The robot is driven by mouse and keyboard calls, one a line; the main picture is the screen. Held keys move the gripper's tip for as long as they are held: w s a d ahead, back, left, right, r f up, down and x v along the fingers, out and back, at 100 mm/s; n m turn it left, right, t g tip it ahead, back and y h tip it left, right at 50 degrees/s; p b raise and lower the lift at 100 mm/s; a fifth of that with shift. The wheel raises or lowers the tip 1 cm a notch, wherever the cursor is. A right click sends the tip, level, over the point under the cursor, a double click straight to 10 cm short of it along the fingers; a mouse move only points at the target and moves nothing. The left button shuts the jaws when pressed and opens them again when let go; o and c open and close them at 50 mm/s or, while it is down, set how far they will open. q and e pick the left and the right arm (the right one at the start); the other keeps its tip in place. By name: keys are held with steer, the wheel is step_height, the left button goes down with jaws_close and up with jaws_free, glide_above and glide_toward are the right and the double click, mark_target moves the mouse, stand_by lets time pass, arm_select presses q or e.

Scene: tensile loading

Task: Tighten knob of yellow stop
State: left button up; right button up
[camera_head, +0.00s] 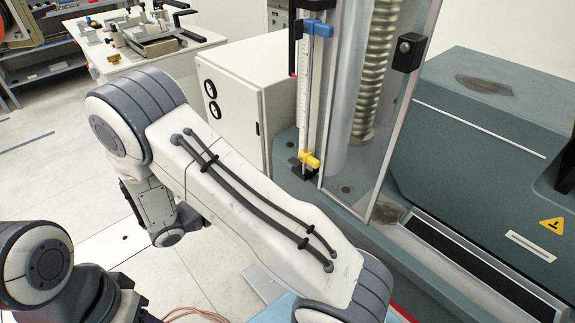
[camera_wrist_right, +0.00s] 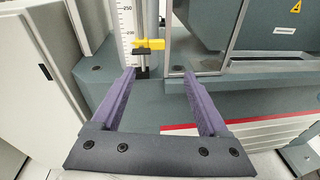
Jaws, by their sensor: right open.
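The yellow stop (camera_head: 310,160) sits low on the upright scale rod (camera_head: 305,100) in the head view, just above a black foot. In the right wrist view the yellow stop (camera_wrist_right: 149,44) lies ahead of the fingertips, left of the middle of the gap, with its knob end pointing left. My right gripper (camera_wrist_right: 160,73) is open and empty, its two purple fingers apart and not touching the stop. The right gripper does not show clearly in the head view. My left gripper is not in view.
A blue stop (camera_head: 318,29) is higher on the rod. A clear guard (camera_head: 385,110) stands right of the rod, by the grey machine body (camera_head: 480,130). A white cabinet (camera_head: 245,95) stands left. A white table (camera_head: 150,50) with metal fixtures is behind.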

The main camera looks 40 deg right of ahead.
mark_target(297, 161)
steer(key=w+d+f+n+t+h+p, duration=0.1)
steer(key=w+d+n, duration=0.1)
steer(key=d, duration=0.9)
steer(key=shift+w+d+f+p, duration=0.3)
steer(key=shift+w+f+p, duration=0.1)
steer(key=shift+w, duration=0.25)
jaws_close()
